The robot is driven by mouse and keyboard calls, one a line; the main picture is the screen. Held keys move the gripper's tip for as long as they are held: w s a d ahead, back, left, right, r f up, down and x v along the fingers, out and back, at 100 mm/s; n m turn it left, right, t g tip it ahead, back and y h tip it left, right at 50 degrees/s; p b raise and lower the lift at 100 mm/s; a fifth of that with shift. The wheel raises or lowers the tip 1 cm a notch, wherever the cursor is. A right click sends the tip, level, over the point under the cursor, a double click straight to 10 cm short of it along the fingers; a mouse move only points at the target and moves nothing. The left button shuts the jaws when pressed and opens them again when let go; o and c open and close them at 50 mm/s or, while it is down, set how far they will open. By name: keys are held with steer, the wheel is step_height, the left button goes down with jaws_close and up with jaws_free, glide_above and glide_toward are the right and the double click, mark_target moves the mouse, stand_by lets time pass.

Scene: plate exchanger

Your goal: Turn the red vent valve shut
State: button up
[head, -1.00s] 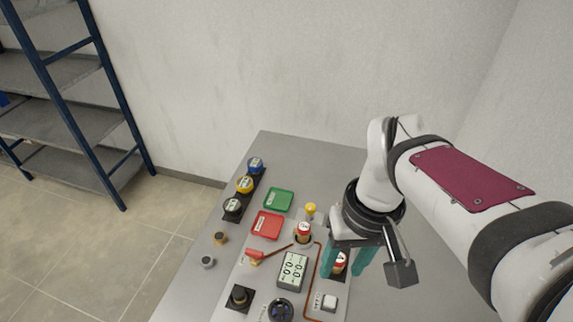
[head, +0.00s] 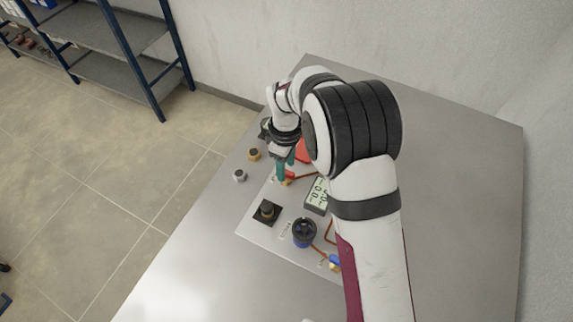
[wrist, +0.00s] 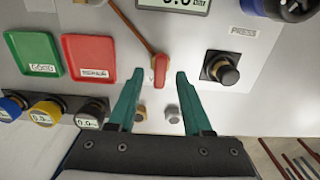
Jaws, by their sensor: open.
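The red vent valve handle (wrist: 160,68) shows in the wrist view, at the end of a copper pipe on the light panel. It is a short red lever, pointing roughly up and down in that picture. My gripper (wrist: 158,82) is open, with one teal finger on each side of the handle and a visible gap on both sides. I cannot tell whether the fingertips are level with the handle. In the head view my gripper (head: 287,170) is at the panel's left part, and its fingers largely hide the valve.
A black push button (wrist: 222,70) sits close to the right finger in the wrist view. A green tray (wrist: 32,55), a red tray (wrist: 90,57) and round gauges (wrist: 45,112) lie to the left. A dark handwheel (head: 305,232) stands nearer in the head view. The table's front is clear.

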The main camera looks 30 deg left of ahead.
steer(key=shift+f, duration=0.55)
jaws_close()
steer(key=shift+m, duration=0.3)
steer(key=m, duration=0.3)
steer(key=shift+m, duration=0.3)
steer(key=m, duration=0.4)
steer(key=shift+m, duration=0.3)
steer(key=m, duration=0.4)
steer(key=shift+m, duration=2.5)
